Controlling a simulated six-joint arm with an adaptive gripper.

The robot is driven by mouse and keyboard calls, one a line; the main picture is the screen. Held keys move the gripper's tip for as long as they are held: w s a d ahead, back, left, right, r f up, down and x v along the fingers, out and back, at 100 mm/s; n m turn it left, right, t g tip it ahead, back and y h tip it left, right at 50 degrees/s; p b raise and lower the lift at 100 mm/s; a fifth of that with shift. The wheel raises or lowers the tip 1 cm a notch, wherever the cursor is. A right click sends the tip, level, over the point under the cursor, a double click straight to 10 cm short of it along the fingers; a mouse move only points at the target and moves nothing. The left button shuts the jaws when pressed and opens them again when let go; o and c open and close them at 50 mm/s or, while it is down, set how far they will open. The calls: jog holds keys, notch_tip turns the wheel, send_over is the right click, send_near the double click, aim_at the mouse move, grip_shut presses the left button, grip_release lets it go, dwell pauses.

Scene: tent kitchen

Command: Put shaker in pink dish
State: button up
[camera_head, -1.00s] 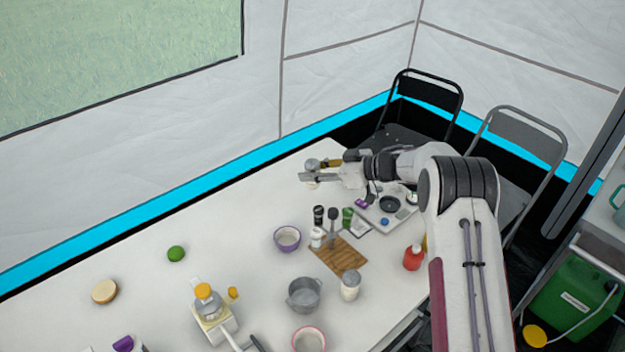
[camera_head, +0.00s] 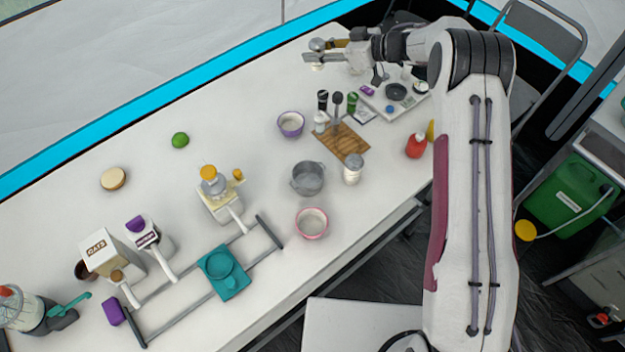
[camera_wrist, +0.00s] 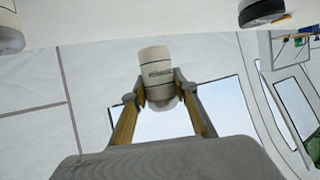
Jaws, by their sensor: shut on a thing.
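The shaker, white with a grey domed top, is held in my gripper (camera_head: 316,57) over the far end of the table in the head view. Its grey top (camera_head: 318,44) shows above the fingers and a bit of pale body below. In the wrist view my gripper (camera_wrist: 158,90) is shut on the shaker (camera_wrist: 156,65), one yellow-lined finger on each side. The pink dish (camera_head: 312,237), a pale bowl with a pink rim, stands on the table near its front edge, well away from my gripper. It looks empty.
A grey pot (camera_head: 308,190) stands just behind the pink dish. A second white shaker (camera_head: 353,172), a wooden board (camera_head: 345,146), a purple-rimmed bowl (camera_head: 280,125) and a red bottle (camera_head: 416,147) are nearby. The table's back left is mostly clear.

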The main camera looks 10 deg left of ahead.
notch_tip(320, 180, up, 12)
jog(key=shift+f, duration=0.1)
jog(key=shift+s+d+f, duration=0.15)
jog(key=shift+s, duration=0.35)
jog(key=s+d+n+g, duration=0.1)
jog(key=s+n+g, duration=0.1)
jog(key=s, duration=1.9)
jog(key=s+d+n+g, duration=0.2)
jog(key=s+g, duration=0.1)
jog(key=s, duration=1.8)
notch_tip(320, 180, down, 11)
jog(key=shift+w+a+y, duration=0.15)
jog(key=shift+w+y, duration=0.05)
jog(key=shift+y, duration=0.2)
jog(key=shift+f, duration=0.1)
send_over(312, 226)
jog(key=shift+f, duration=2.8)
jog(key=shift+f, duration=0.2)
jog(key=shift+f, duration=1.9)
